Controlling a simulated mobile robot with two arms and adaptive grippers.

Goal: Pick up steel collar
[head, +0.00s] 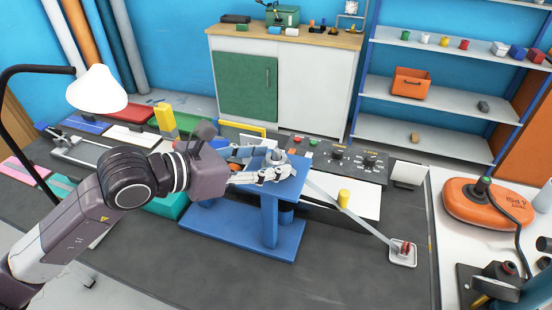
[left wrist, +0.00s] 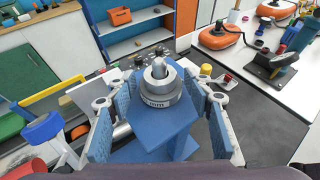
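The steel collar (left wrist: 160,88) is a silvery ring with dark lettering on its side. It sits around an upright metal post on the blue stand (left wrist: 125,133). In the head view the collar (head: 275,158) is small and partly hidden by my fingers, on top of the blue stand (head: 240,242). My left gripper (head: 274,166) reaches in from the left at the height of the stand's top. In the left wrist view the left gripper (left wrist: 160,100) is open, one finger on each side of the collar, with visible gaps. My right gripper is not in view.
A control panel (head: 335,157) lies behind the stand. A yellow cylinder (head: 343,199) and a silvery bar are to its right. A white lamp (head: 97,90) hangs at the left.

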